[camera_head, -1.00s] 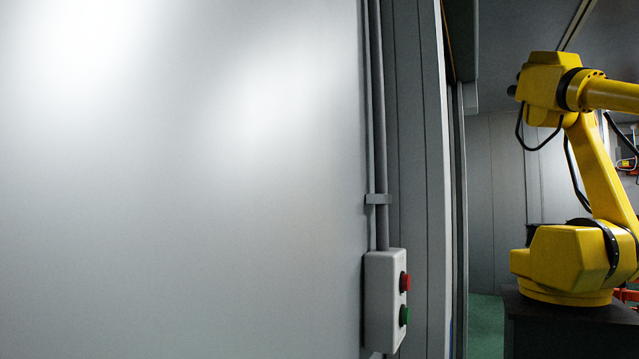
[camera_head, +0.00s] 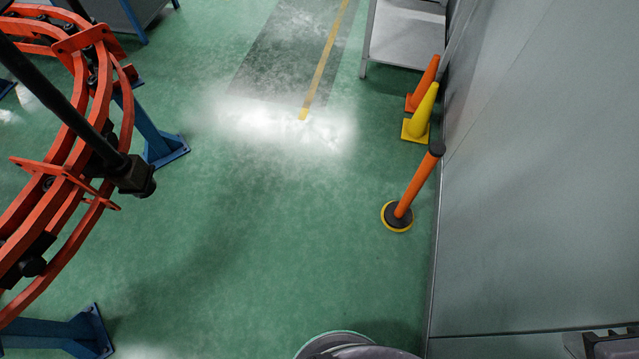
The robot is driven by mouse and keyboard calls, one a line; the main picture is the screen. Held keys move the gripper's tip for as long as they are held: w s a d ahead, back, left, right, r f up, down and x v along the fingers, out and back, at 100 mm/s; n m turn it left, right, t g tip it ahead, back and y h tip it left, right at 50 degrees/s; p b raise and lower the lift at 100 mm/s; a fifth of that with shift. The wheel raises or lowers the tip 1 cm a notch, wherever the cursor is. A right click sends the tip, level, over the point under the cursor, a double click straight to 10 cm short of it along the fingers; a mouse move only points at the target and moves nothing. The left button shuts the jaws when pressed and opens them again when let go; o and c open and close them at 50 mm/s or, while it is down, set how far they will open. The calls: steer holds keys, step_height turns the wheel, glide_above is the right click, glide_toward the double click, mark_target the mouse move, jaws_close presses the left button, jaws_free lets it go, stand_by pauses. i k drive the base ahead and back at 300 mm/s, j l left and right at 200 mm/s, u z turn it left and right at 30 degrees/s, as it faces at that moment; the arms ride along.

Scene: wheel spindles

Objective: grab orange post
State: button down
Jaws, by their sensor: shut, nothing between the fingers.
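The orange post (camera_head: 417,186) stands on the green floor right of the middle of the head view. It has a black cap and a round black base with a yellow rim. The post looks whole and unobstructed, a short way from the grey wall on the right. My gripper is not in view, so where it is relative to the post cannot be seen.
A yellow cone (camera_head: 422,112) and an orange cone (camera_head: 424,82) stand behind the post by the grey wall (camera_head: 540,190). A grey metal table (camera_head: 407,38) is farther back. Orange curved rails (camera_head: 88,140) with blue supports (camera_head: 155,135) fill the left. The middle floor (camera_head: 260,230) is clear.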

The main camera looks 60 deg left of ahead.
mark_target(398, 214)
steer(key=u, duration=1.3)
steer(key=i+j+z, duration=0.1)
steer(key=i, duration=0.35)
steer(key=i+j+z, duration=0.1)
steer(key=i+j, duration=0.15)
steer(key=i, duration=0.2)
steer(key=i+j+z, duration=0.1)
steer(key=i, duration=0.35)
steer(key=j, duration=0.1)
